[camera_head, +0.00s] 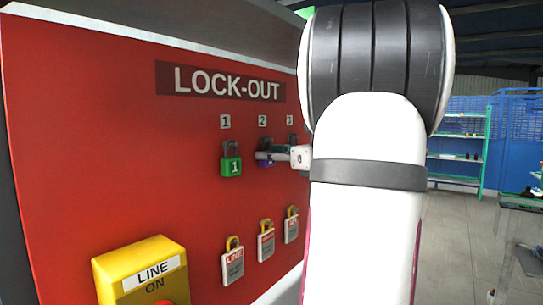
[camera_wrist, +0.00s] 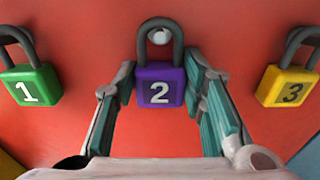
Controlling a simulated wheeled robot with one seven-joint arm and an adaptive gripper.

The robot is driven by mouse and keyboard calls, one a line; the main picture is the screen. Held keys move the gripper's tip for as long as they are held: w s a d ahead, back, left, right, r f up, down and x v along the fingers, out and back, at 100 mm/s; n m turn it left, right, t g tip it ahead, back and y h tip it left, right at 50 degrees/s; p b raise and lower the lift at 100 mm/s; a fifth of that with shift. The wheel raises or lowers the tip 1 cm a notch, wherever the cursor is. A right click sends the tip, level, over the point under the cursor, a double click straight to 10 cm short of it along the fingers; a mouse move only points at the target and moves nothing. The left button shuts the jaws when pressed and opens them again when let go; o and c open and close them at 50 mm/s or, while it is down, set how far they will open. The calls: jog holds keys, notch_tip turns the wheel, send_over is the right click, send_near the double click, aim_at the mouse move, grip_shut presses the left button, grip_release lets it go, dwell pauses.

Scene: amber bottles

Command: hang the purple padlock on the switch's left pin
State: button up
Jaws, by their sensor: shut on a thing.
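The purple padlock (camera_wrist: 160,88), marked 2, hangs upright in the middle of the wrist view. Its dark shackle loops around a pale round peg (camera_wrist: 160,36) on the red board. My gripper (camera_wrist: 160,78) is shut on the padlock's body, one finger on each side. In the head view the padlock (camera_head: 265,163) shows small and partly covered by my gripper (camera_head: 263,155), under label 2. No switch pin can be made out in either view.
A green padlock (camera_head: 231,165) marked 1 hangs to the left, and a yellow padlock (camera_wrist: 290,85) marked 3 to the right. A yellow LINE ON box (camera_head: 150,250) is at lower left on the LOCK-OUT board (camera_head: 90,120).

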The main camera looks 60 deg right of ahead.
jog(key=shift+r+p, duration=0.5)
jog(key=shift+r, duration=0.05)
dwell(0.4)
jog(key=s+p, duration=0.3)
jog(key=s, duration=0.4)
jog(key=shift+a, duration=0.4)
dwell(0.5)
dwell(1.4)
